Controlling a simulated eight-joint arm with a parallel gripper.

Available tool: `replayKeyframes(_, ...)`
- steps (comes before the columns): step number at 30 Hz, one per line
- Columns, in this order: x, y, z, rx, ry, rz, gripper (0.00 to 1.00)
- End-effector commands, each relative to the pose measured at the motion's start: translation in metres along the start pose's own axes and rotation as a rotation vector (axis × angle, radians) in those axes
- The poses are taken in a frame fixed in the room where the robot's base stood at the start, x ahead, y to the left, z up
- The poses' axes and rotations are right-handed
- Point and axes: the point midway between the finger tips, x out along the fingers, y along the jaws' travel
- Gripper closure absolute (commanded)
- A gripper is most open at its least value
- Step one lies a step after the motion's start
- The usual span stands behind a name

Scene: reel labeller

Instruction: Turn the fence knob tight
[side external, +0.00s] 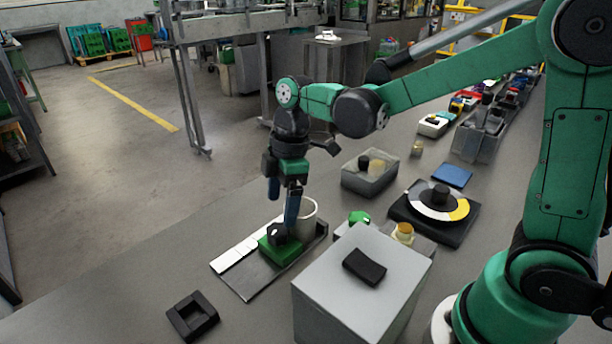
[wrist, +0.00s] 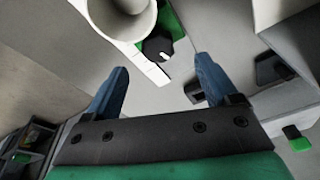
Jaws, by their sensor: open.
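The fence knob (side external: 277,233) is black with a white pointer mark and sits on a green block (side external: 281,250), which I take to be the fence. The block stands on a grey metal plate (side external: 246,285). In the wrist view the knob (wrist: 157,46) shows just beyond the fingertips, between their lines, with part of the green block (wrist: 172,22) behind it. My gripper (side external: 282,207) has blue fingers, is open and empty, and points down above the knob. The fingers (wrist: 162,65) are spread apart in the wrist view, and I see no contact with the knob.
A white cylinder (side external: 308,214) stands right behind the block, close to my fingers. White labels (side external: 238,257) lie along the plate. A grey box (side external: 340,300) with a black piece on top stands at the right. A black square holder (side external: 192,316) lies front left.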

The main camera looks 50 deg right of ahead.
Motion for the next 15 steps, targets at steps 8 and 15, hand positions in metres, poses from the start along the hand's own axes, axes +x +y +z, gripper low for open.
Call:
replayKeyframes(8, 0.011, 0.002, -0.011, 0.007, -0.175, 0.027, 0.20)
replayKeyframes(15, 0.040, 0.002, -0.005, 0.007, -0.172, 0.026, 0.20)
